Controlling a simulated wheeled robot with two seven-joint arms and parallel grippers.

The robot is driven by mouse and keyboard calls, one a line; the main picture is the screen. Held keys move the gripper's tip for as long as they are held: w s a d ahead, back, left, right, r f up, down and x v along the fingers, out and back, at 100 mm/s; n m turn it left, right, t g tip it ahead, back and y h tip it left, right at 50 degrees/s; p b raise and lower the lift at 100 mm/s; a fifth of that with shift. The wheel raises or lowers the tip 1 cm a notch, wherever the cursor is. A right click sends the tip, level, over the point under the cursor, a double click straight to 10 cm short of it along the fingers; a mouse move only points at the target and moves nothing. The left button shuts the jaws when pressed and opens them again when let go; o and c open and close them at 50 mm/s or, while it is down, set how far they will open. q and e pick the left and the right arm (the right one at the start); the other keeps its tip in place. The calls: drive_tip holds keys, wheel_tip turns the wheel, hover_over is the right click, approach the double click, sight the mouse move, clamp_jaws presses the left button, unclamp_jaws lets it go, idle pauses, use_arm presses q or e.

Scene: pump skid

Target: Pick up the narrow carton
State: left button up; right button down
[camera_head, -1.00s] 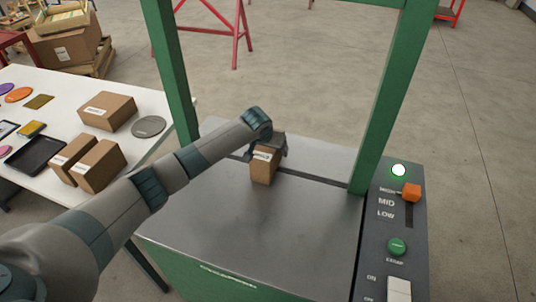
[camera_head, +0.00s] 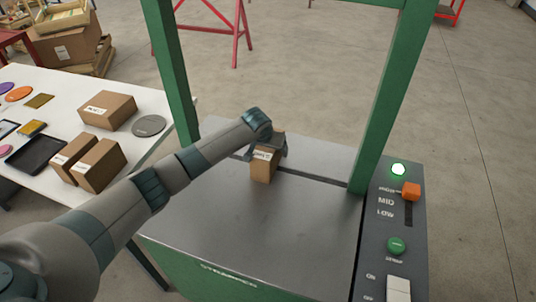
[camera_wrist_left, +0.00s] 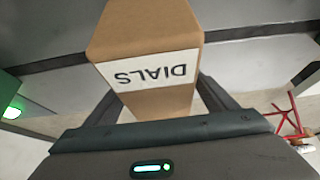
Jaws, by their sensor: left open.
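The narrow carton (camera_head: 263,168) is a small brown box with a white label, standing upright on the grey metal top of the green-framed machine. In the left wrist view the carton (camera_wrist_left: 146,42) is close up, its label reading DIALS upside down. My left gripper (camera_head: 268,150) is at the carton's upper part, with its jaws open. In the left wrist view its dark fingers (camera_wrist_left: 160,103) lie one on each side of the carton; I cannot tell whether either touches it. My right gripper is not in view.
Green posts (camera_head: 379,108) rise on both sides of the machine top (camera_head: 285,225). A control panel (camera_head: 392,245) with an orange slider knob (camera_head: 411,191) is at the right. A white table (camera_head: 62,92) at the left holds several cartons, a black tray (camera_head: 36,155) and discs.

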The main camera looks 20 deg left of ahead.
use_arm(q)
drive_tip(key=shift+c, duration=0.3)
drive_tip(key=c, duration=1.5)
drive_tip(key=shift+c, duration=0.2)
drive_tip(key=shift+r+b, duration=0.2)
drive_tip(key=shift+b, duration=0.15)
drive_tip(key=r+b, duration=0.1)
drive_tip(key=r, duration=0.1)
drive_tip(key=d+r+b, duration=0.1)
drive_tip(key=r, duration=0.1)
drive_tip(key=shift+r, duration=0.2)
drive_tip(key=s+d+r+b, duration=0.3)
drive_tip(key=d+r, duration=0.3)
drive_tip(key=d, duration=0.4)
drive_tip(key=shift+s+r+b, duration=0.35)
